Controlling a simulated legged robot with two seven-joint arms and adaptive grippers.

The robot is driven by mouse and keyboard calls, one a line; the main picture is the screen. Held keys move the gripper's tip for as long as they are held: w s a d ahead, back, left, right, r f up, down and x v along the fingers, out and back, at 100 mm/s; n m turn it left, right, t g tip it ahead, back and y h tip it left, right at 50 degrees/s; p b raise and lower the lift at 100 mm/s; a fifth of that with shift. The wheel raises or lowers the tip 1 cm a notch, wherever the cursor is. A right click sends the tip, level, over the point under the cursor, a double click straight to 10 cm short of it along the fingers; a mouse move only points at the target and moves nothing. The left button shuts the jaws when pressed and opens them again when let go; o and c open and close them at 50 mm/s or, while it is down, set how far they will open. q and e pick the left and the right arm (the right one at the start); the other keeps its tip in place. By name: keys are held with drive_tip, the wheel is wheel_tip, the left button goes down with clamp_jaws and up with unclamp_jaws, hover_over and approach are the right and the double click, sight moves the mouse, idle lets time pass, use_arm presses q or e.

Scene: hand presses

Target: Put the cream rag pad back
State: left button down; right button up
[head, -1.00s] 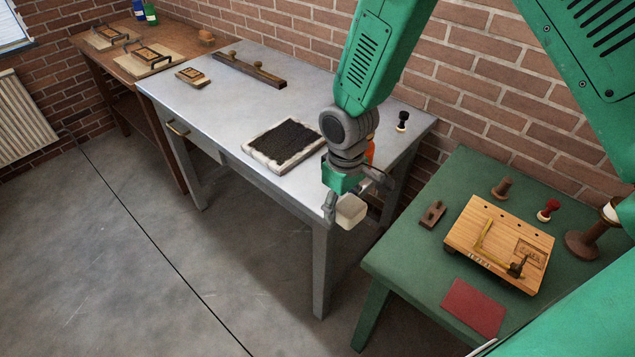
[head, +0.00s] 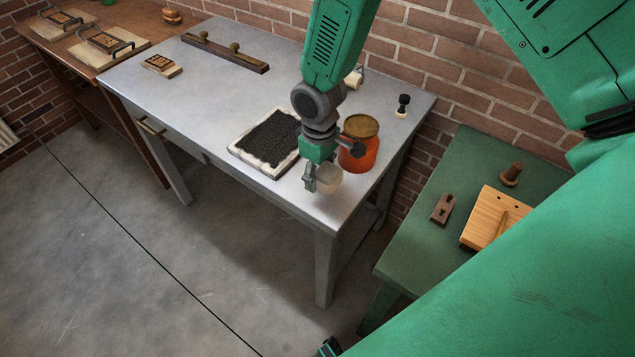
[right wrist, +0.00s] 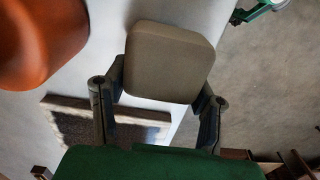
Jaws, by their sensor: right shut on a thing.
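The cream rag pad (head: 328,180) is a small pale block with rounded corners. My right gripper (head: 318,182) is shut on it; in the right wrist view the pad (right wrist: 170,62) sits between the two fingers. In the head view the pad appears at the front right part of the grey metal table (head: 225,95), close to the front edge. Whether it touches the top is not clear. An orange-red jar (head: 357,158) with a brownish top stands just behind and right of the gripper.
A black inked slab (head: 268,142) with a pale rim lies left of the gripper. A dark-knobbed stamp (head: 403,105) stands at the table's back right. The green bench (head: 415,235) is to the right. The table's left middle is clear.

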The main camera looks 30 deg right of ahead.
sight(316, 192)
drive_tip(key=f, duration=0.4)
drive_tip(key=shift+d, duration=0.3)
drive_tip(key=shift+a+r, duration=0.1)
drive_tip(key=shift+a, duration=0.75)
drive_tip(key=o, duration=1)
drive_tip(key=shift+d+f, duration=0.3)
drive_tip(key=shift+d, duration=0.45)
drive_tip(key=shift+a+r, duration=0.4)
drive_tip(key=r, duration=0.4)
drive_tip(key=shift+w+a+r, duration=0.15)
drive_tip(key=shift+a+r, duration=0.05)
drive_tip(key=shift+a, duration=0.05)
drive_tip(key=r, duration=0.4)
drive_tip(key=d+r, duration=0.1)
drive_tip(key=r, duration=0.1)
drive_tip(key=shift+r+b, duration=0.3)
drive_tip(key=shift+r, duration=0.1)
drive_tip(key=shift+a+r, duration=0.2)
drive_tip(key=shift+r, duration=0.05)
use_arm(q)
drive_tip(key=shift+w+f, duration=0.1)
drive_tip(key=shift+f, duration=0.15)
use_arm(e)
drive_tip(key=shift+a, duration=0.15)
